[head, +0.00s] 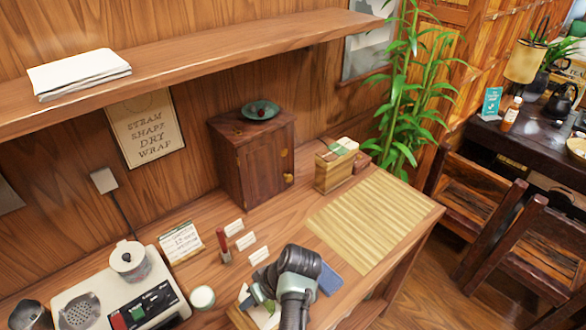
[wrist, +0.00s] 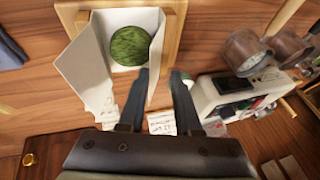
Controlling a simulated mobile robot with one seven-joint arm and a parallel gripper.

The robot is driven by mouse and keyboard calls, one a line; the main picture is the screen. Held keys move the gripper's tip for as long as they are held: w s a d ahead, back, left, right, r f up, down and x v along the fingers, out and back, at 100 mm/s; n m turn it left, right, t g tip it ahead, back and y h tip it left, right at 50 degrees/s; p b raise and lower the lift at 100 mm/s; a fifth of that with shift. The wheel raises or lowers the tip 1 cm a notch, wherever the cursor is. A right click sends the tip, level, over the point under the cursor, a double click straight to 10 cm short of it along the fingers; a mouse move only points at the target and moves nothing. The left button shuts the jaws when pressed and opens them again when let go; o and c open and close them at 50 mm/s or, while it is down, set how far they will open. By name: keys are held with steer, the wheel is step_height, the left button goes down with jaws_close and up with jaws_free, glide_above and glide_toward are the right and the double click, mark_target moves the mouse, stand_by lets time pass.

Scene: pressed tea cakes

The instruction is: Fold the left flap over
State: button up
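A round green tea cake (wrist: 130,45) lies on white wrapping paper in a wooden frame (wrist: 172,28). In the wrist view one paper flap (wrist: 88,70) stands up left of the cake. Another flap (wrist: 158,58) stands up right of it, on the side of the appliance, which is left in the head view. My gripper (wrist: 161,73) is open, its two dark fingers apart, with the right-hand flap's edge at or between the fingertips; I cannot tell if they touch. In the head view my gripper (head: 257,300) hides most of the wrapper (head: 262,318) and the cake.
A white appliance (head: 145,300) stands at the left, with a small white-topped jar (head: 202,297) and a red-handled tool (head: 223,245) near it. A blue cloth (head: 328,280) lies right of my arm. A slatted mat (head: 370,222) is bare. A wooden cabinet (head: 250,165) stands behind.

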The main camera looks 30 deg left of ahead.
steer(key=shift+s+a+r+t+p, duration=0.15)
steer(key=shift+s+r+t+p, duration=0.25)
steer(key=shift+p, duration=0.1)
steer(key=shift+s+a+f+n+t+h+p, duration=0.2)
steer(key=shift+s+n+t+h+p, duration=0.3)
steer(key=shift+t, duration=0.3)
steer(key=t, duration=0.1)
steer(key=s+t+h+b, duration=0.1)
steer(key=f+t, duration=0.1)
steer(key=t, duration=0.1)
steer(key=shift+s+a+n+h+b, duration=0.3)
steer(key=shift+a+b, duration=0.05)
steer(key=shift+a, duration=0.05)
steer(key=v, duration=1.4)
steer(key=w+d+r+m+t+y, duration=0.1)
steer(key=w+d+r+m+t, duration=0.1)
steer(key=w+r, duration=0.6)
steer(key=w+d+r+m+t+y+b, duration=0.1)
steer(key=w+d+r+m+t, duration=0.1)
steer(key=w+r+t, duration=0.4)
steer(key=w+r+m, duration=0.1)
steer(key=w+r, duration=0.2)
steer(key=r, duration=0.2)
steer(key=shift+d+m, duration=0.25)
steer(key=shift+m, duration=0.15)
steer(key=shift+r, duration=0.1)
